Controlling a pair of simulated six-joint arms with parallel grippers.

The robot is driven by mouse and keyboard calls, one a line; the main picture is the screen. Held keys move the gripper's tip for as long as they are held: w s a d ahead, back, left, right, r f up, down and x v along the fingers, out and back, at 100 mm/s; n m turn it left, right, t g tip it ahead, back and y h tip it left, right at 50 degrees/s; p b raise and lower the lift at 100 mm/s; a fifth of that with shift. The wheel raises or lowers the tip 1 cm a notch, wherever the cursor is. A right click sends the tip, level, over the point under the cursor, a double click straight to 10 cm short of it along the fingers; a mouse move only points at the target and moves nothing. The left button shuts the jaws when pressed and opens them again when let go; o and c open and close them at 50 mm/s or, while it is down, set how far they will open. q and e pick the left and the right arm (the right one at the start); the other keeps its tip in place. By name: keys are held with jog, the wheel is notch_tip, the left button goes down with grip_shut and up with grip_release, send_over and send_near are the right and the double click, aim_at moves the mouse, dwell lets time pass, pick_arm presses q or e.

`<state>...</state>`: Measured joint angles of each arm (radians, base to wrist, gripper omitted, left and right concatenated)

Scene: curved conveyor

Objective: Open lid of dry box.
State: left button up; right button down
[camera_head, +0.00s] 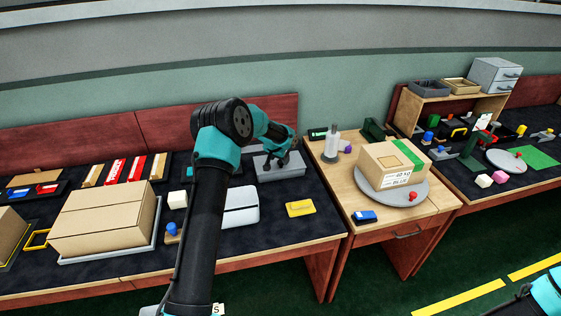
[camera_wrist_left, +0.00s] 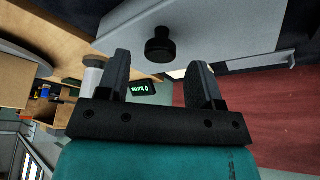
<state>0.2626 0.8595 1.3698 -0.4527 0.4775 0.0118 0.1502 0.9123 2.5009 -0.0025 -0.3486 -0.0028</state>
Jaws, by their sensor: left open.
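The dry box appears to be the low grey box (camera_head: 280,173) at the back of the dark mat, left of the wooden stand, in the head view. In the left wrist view its pale grey lid (camera_wrist_left: 215,30) fills the top and carries a round black knob (camera_wrist_left: 160,45). My left gripper (camera_head: 281,159) is over the box. In the left wrist view my left gripper (camera_wrist_left: 160,78) is open, with the knob beyond the gap between its fingers and nothing held. The lid looks closed, though the gripper hides part of it. My right gripper is out of view.
A white box (camera_head: 240,207) and a yellow card (camera_head: 300,208) lie on the mat in front. A large carton (camera_head: 105,222) is at left. A carton (camera_head: 385,165) sits on a round grey plate at right. A red board (camera_head: 215,125) rises behind.

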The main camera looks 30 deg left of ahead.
pick_arm(q)
jog(key=shift+x, duration=1.15)
jog(key=shift+c, duration=0.3)
grip_shut()
